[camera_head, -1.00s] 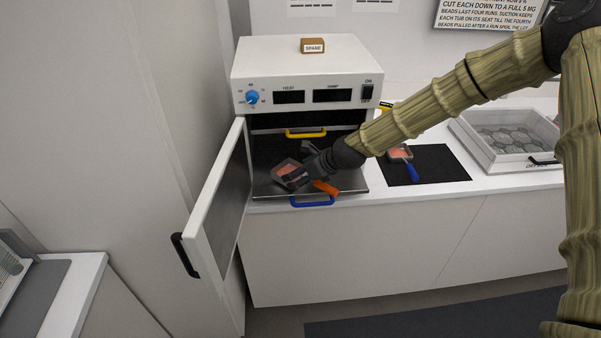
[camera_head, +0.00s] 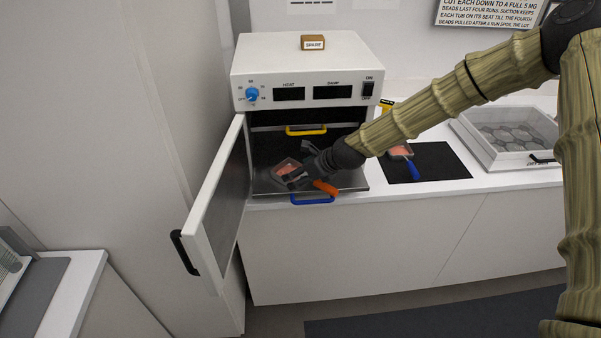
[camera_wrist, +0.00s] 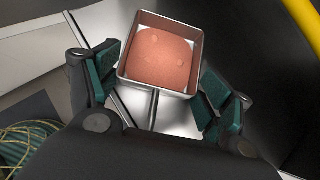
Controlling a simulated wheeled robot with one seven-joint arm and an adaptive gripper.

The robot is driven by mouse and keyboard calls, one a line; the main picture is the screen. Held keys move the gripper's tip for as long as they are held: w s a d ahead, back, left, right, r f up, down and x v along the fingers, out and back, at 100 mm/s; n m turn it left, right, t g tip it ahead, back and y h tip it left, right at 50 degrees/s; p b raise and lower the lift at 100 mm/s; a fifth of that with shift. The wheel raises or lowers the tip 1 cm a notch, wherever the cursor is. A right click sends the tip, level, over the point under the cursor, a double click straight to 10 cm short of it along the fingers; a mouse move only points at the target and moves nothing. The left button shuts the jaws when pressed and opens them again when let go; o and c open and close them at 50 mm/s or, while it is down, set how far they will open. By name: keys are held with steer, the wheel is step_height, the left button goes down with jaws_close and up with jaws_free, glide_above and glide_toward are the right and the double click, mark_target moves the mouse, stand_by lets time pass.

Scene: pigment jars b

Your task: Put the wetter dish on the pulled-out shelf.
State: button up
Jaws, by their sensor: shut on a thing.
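A square metal dish (camera_head: 287,168) with salmon-pink contents and an orange handle (camera_head: 326,187) is over the pulled-out shelf (camera_head: 352,180), the lower one with the blue pull (camera_head: 312,200). My gripper (camera_head: 300,178) is shut on this dish's handle. The wrist view shows the dish (camera_wrist: 160,52) upright, just beyond the green finger pads of my gripper (camera_wrist: 165,95); its contents have a few small bumps. I cannot tell whether the dish touches the shelf. A second dish (camera_head: 400,151) with pink contents and a blue handle (camera_head: 413,171) lies on the black mat (camera_head: 440,160).
The white oven (camera_head: 305,70) has its door (camera_head: 215,215) swung open to the left. A shelf with a yellow pull (camera_head: 306,131) sits above, inside. A small box (camera_head: 313,42) is on top. A lidded clear case (camera_head: 505,138) stands on the right of the counter.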

steer(key=shift+f, duration=0.1)
steer(key=o, duration=1.3)
steer(key=v, duration=1.2)
